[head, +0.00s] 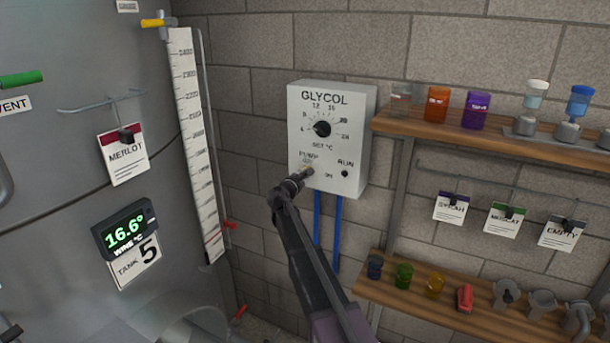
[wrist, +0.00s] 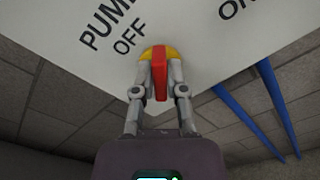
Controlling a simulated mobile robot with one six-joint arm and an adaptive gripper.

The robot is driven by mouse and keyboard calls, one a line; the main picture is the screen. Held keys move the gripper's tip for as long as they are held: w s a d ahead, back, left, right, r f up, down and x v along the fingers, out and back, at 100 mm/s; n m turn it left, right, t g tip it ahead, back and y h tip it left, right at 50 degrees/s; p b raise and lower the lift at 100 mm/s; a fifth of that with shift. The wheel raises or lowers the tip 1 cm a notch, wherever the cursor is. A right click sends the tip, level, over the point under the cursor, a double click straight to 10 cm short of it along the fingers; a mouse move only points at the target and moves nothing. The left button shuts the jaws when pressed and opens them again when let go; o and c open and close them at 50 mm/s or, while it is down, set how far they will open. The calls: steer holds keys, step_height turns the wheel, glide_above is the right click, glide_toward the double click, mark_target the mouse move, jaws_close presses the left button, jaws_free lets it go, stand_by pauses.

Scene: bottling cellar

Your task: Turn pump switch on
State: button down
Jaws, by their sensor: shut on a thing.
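The white GLYCOL control box (head: 330,110) is mounted on the block wall. Its pump switch has a red lever on a yellow round base (wrist: 158,68), below the PUMP and OFF lettering in the wrist view. The lever lies on the OFF side, with the ON lettering off to the right. My gripper (wrist: 158,85) is shut on the red lever, one finger on each side. In the head view my gripper (head: 304,173) reaches the lower left of the box and largely hides the switch. The RUN lamp (head: 345,173) looks dark.
A round temperature dial (head: 322,129) sits above the switch. Blue pipes (head: 337,235) run down under the box. Wooden shelves with jars and fittings (head: 480,310) stand to the right. A steel tank (head: 60,180) with a level scale (head: 196,150) stands to the left.

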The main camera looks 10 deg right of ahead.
steer(key=m, duration=0.4)
steer(key=shift+d+f+m, duration=0.15)
steer(key=shift+m, duration=0.25)
steer(key=m, duration=0.5)
steer(key=shift+s+f, duration=0.1)
steer(key=c, duration=0.7)
jaws_free()
steer(key=v, duration=1.2)
